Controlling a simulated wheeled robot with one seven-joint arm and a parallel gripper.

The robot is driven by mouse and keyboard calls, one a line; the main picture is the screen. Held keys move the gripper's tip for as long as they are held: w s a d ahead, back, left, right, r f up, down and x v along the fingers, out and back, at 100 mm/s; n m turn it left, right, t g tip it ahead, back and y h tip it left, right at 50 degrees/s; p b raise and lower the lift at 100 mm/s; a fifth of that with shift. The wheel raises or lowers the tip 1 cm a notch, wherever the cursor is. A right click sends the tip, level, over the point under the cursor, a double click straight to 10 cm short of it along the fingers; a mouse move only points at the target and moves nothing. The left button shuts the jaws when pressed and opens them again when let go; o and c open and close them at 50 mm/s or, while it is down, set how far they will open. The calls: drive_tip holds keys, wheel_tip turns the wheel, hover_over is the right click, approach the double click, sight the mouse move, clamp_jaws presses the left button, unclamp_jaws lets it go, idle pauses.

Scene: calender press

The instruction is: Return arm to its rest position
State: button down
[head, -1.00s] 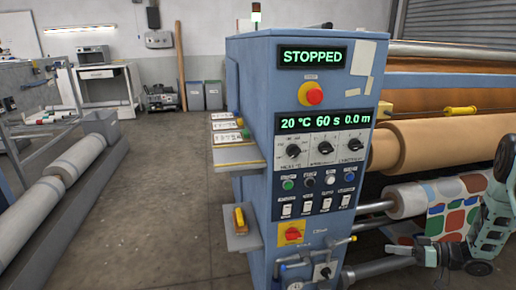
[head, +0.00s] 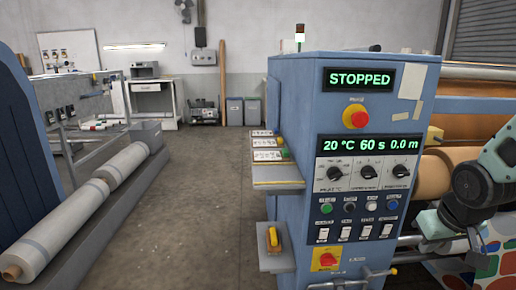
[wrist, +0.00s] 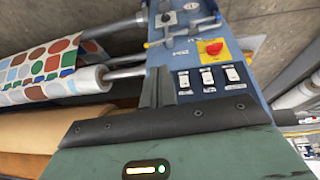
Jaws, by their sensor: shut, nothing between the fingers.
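My gripper (wrist: 157,78) shows in the wrist view as two dark fingers closed together, with nothing between them. The green wrist housing (wrist: 160,150) fills the bottom of that view. In the head view my arm (head: 475,195) is at the right edge, bent in front of the rolls beside the control cabinet (head: 285,125). The fingertips cannot be made out clearly there. The cabinet's display (head: 359,78) reads STOPPED, and the lower display (head: 371,143) reads 20 °C, 60 s, 0.0 m.
An orange-tan roll (head: 432,180) and patterned fabric (wrist: 45,65) lie close to my arm. A red rotary switch (wrist: 211,48) and white rocker switches (wrist: 207,78) are on the panel. Wrapped rolls (head: 70,215) lie at left. The floor aisle (head: 195,190) is clear.

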drive_tip(key=s+a+r+n+g+p, duration=0.1)
drive_tip(key=s+a+r+n+p, duration=0.1)
drive_tip(key=s+a, duration=0.4)
drive_tip(key=s+a+r+n+g+y+p, duration=0.1)
drive_tip(key=s+a+r+p, duration=0.3)
drive_tip(key=a, duration=0.5)
drive_tip(key=s+a+r+n+g+p, duration=0.2)
drive_tip(key=s+a+r, duration=0.4)
drive_tip(key=s, duration=0.4)
drive_tip(key=shift+s+a+r+n+p, duration=0.2)
drive_tip(key=shift+a+r+n+p, duration=0.1)
drive_tip(key=shift+a+n+p, duration=0.65)
